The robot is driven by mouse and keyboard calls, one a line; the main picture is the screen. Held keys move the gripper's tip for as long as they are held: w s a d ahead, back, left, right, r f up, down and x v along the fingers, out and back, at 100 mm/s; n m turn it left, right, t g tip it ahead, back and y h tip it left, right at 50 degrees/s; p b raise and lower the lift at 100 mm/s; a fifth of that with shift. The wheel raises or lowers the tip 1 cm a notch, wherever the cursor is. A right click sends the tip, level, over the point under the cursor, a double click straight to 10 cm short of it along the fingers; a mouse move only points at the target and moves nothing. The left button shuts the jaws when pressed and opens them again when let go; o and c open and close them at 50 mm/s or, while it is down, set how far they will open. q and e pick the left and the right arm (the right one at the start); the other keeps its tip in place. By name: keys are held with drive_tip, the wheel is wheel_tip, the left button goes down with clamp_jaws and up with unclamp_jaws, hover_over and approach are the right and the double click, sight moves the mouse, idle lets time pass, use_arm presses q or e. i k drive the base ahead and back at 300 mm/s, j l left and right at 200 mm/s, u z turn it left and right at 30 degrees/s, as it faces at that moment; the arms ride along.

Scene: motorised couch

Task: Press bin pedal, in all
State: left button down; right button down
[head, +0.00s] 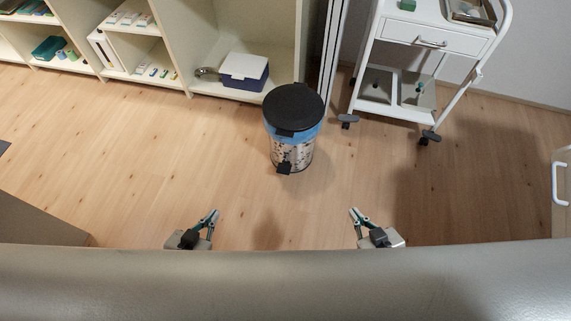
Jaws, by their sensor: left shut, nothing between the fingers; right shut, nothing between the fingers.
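A pedal bin (291,152) stands upright on the wooden floor near the middle of the head view. Its round black lid (293,104) is closed. Its black pedal (284,169) sticks out at the bottom front, facing me. My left gripper (213,215) is shut and empty, in front of the bin and to its left. My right gripper (354,213) is shut and empty, in front of the bin and to its right. Both grippers are apart from the bin and the pedal.
White shelves (145,80) stand behind on the left, with a blue and white box (244,72) on the bottom shelf. A white trolley (420,65) on castors is behind on the right. A grey padded edge (290,285) spans the front. The floor between my grippers and the bin is clear.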

sight(284, 169)
drive_tip(key=i+u, duration=0.2)
drive_tip(key=u, duration=0.2)
drive_tip(key=i+l+u, duration=0.2)
drive_tip(key=u, duration=0.2)
drive_tip(key=i+l+u, duration=0.15)
drive_tip(key=u, duration=0.2)
